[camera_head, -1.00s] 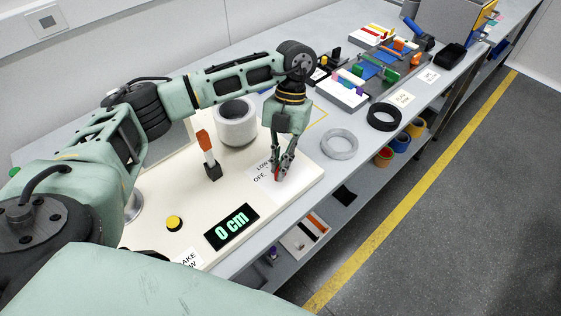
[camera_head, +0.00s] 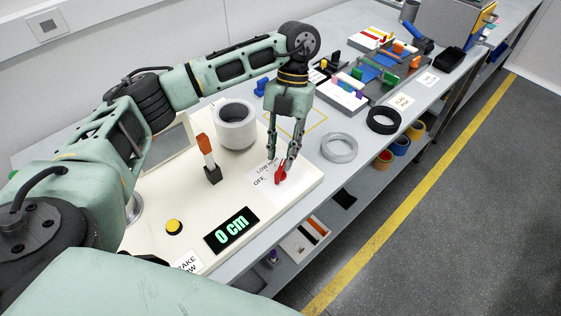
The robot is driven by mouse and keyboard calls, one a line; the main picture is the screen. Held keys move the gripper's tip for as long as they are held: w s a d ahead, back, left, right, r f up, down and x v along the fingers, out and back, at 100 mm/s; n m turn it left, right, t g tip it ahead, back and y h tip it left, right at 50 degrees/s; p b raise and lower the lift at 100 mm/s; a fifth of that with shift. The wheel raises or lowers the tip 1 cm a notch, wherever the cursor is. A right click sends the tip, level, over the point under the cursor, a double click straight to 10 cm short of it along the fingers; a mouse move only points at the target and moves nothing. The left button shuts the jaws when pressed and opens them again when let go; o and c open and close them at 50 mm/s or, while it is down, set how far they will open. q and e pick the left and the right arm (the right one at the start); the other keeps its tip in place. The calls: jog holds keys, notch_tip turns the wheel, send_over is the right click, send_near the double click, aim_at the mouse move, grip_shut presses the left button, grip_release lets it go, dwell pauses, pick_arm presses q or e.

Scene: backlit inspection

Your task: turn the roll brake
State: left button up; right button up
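A small red knob (camera_head: 281,175) stands on a white label (camera_head: 262,183) near the right corner of the cream panel (camera_head: 205,225). The label reads "LOW" and "OFF" on its visible part; the rest is hidden by my fingers. I cannot tell exactly where the knob points. My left gripper (camera_head: 281,160) hangs just above the knob with its fingers spread apart, empty. A large white roll (camera_head: 236,130) stands upright behind on the panel. The display (camera_head: 232,230) reads "0 cm". My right gripper is not in view.
A lever with an orange handle (camera_head: 204,144) stands left of the knob. A yellow button (camera_head: 174,227) is at the front left. A grey ring (camera_head: 339,147) and a black ring (camera_head: 383,120) lie right of the panel. Trays of coloured parts fill the far bench.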

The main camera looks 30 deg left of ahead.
pick_arm(q)
jog(key=v, duration=0.7)
jog(key=shift+r, duration=0.35)
jog(key=shift+w+f, duration=0.1)
